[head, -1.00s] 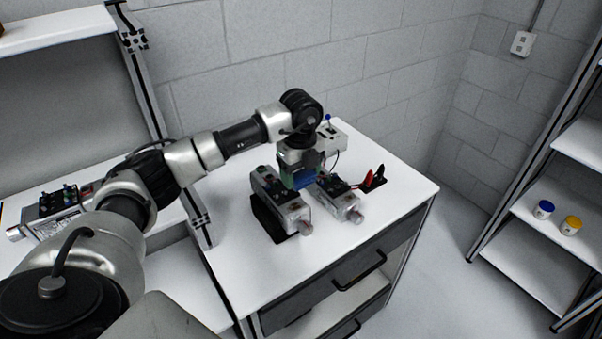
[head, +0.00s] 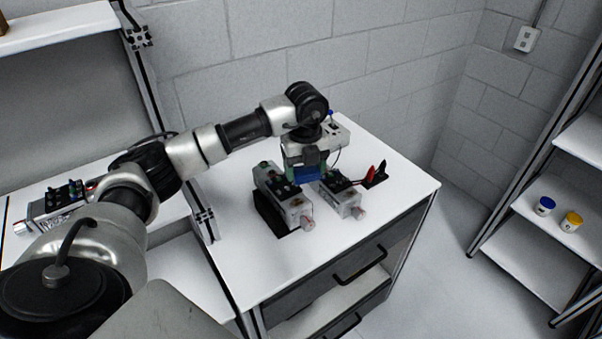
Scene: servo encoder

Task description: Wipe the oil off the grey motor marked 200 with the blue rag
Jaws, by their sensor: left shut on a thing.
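Two grey motors sit side by side on the white tabletop. The left motor (head: 293,205) rests on a black stand and has dark brownish marks on its top. The right motor (head: 340,200) lies just beside it. I cannot read a 200 mark on either. My left gripper (head: 306,172) points down above the gap between the motors' rear halves and is shut on the blue rag (head: 311,174). The rag is small and mostly hidden by the gripper; I cannot tell whether it touches a motor. My right gripper is not in view.
A black stand with red and black probes (head: 375,176) is right of the motors. A grey-white instrument (head: 333,136) stands behind my gripper. The tabletop's front (head: 245,270) is clear. Blue-lidded (head: 545,206) and yellow-lidded (head: 571,222) jars sit on the right shelf.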

